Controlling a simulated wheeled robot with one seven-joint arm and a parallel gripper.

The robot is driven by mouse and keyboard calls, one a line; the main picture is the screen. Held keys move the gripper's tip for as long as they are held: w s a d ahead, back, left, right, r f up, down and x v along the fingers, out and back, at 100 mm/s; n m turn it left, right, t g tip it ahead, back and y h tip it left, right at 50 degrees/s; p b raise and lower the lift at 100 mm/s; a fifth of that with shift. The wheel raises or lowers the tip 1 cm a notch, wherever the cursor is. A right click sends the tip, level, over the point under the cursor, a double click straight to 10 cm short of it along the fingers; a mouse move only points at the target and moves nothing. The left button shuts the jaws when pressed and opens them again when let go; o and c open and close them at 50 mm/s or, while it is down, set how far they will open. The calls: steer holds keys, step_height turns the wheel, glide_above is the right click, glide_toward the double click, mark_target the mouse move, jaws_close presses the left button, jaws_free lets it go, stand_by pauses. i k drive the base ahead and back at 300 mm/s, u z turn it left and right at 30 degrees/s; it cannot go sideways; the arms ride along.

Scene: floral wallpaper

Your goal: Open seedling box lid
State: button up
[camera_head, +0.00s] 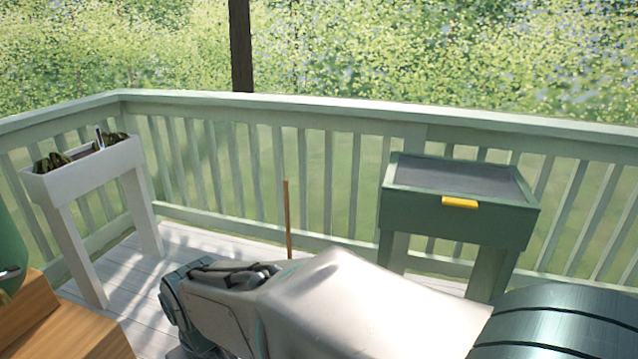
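The seedling box (450,222) is a dark green box on green legs, standing at the right by the railing. Its lid (460,177) has a grey panel in a green frame and lies flat and closed on the box. A yellow handle (460,202) is on the front edge of the lid. My arm reaches across the lower middle, in front of and below the box, apart from it. My gripper is not in view; the arm's far end runs off the bottom edge.
A white raised planter (85,165) with dark plants stands at the left. A wooden surface (60,325) with a green object (10,245) is at the lower left. A thin wooden stick (287,220) stands upright in the middle. A green railing (330,110) closes off the back.

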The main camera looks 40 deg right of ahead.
mark_target(469, 201)
steer(key=z, duration=0.45)
steer(key=i, duration=0.85)
steer(key=z, duration=1.4)
steer(key=i, duration=0.45)
steer(key=z, duration=0.4)
